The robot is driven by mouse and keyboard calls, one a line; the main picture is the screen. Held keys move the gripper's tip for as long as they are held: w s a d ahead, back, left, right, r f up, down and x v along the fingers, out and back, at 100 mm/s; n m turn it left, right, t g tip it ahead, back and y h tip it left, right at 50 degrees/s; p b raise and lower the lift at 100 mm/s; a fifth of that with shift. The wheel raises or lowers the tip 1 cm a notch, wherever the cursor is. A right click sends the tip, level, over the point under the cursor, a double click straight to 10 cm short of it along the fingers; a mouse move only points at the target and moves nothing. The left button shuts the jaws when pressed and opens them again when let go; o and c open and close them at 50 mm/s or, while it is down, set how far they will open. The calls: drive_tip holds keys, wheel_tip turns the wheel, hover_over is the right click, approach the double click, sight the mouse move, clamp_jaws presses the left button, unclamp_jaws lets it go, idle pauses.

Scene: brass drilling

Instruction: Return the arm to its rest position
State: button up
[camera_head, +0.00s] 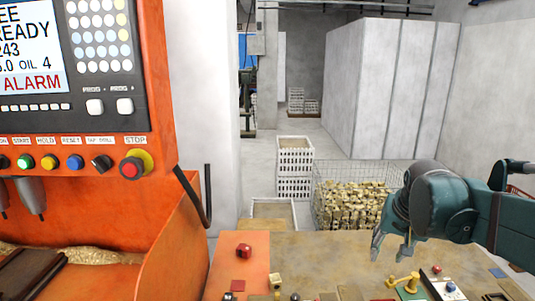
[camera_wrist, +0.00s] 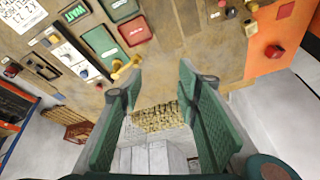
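My arm reaches in from the right in the head view. My gripper (camera_head: 391,250) hangs with its fingers downward over the back part of the worktable (camera_head: 320,251). In the wrist view, my gripper (camera_wrist: 157,84) shows two green fingers spread apart with nothing held between them. Through the gap I see a wire basket of brass parts (camera_wrist: 160,117) on the floor beyond the table edge. The same basket (camera_head: 350,205) is behind the table in the head view. Yellow brass pieces (camera_head: 403,283) lie on the table near my gripper, and they also show in the wrist view (camera_wrist: 124,67).
An orange machine (camera_head: 150,230) with a control panel fills the left; its screen reads ALARM. A red button (camera_head: 243,251) is on the orange surface at the table's left. White crates (camera_head: 295,160) stand behind. Red and green trays (camera_wrist: 135,30) lie on the table. The table's middle is mostly clear.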

drive_tip(key=s+a+f+n+t, duration=0.1)
drive_tip(key=s+a+f+n, duration=0.1)
drive_tip(key=s+a, duration=0.3)
drive_tip(key=s+a+f+n+t+y, duration=0.1)
drive_tip(key=s+a+f, duration=0.3)
drive_tip(key=s, duration=0.7)
drive_tip(key=shift+a+f+n+t, duration=0.15)
drive_tip(key=shift+a+n+t, duration=0.25)
drive_tip(key=shift+a+n, duration=0.7)
drive_tip(key=shift+s+a, duration=0.1)
drive_tip(key=shift+a, duration=0.05)
idle(0.4)
